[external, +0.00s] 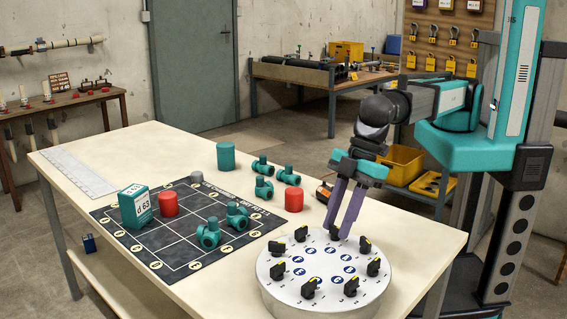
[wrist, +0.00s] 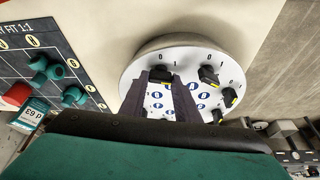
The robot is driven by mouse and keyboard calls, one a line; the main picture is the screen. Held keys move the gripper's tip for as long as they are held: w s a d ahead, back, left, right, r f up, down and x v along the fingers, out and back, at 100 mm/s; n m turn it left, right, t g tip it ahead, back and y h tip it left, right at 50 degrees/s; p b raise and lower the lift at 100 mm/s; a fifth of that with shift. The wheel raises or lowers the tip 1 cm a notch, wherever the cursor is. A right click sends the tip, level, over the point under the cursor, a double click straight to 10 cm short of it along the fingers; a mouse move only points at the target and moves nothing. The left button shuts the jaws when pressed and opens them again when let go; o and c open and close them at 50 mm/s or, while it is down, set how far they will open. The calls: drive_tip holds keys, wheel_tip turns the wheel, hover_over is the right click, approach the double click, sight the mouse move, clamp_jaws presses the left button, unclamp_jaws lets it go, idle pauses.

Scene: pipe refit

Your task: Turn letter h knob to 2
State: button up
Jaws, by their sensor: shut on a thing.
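A round white dial plate (external: 290,297) stands on the table, with several black knobs with yellow marks around its rim and blue round letter badges inside them. My gripper (external: 337,230) reaches down to the far edge of the plate, its purple fingers shut on a black knob (wrist: 160,73). The wrist view shows that knob between the fingertips (wrist: 162,83), with a 0 and a 1 printed just outside it. The fingers cover part of the badges, and I cannot read the held knob's letter. Another knob (wrist: 208,75) is to the right in the wrist view.
A dark grid mat (external: 178,262) lies left of the plate, with teal fittings (external: 208,233), a red cylinder (external: 168,204) and a teal box marked d 63 (external: 136,206). Another red cylinder (external: 294,200) stands close behind the plate. The table's front left is clear.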

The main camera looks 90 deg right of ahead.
drive_tip(key=shift+a+m+h, duration=0.1)
drive_tip(key=shift+m+h, duration=0.6)
drive_tip(key=shift+m, duration=1.2)
drive_tip(key=shift+s, duration=0.1)
drive_tip(key=o, duration=1)
drive_tip(key=shift+o, duration=0.2)
drive_tip(key=shift+r, duration=0.2)
drive_tip(key=b+v, duration=0.2)
drive_tip(key=v, duration=1.1)
drive_tip(key=shift+s+b, duration=0.4)
drive_tip(key=shift+s, duration=0.05)
drive_tip(key=shift+w+t, duration=0.1)
drive_tip(key=shift+t, duration=0.2)
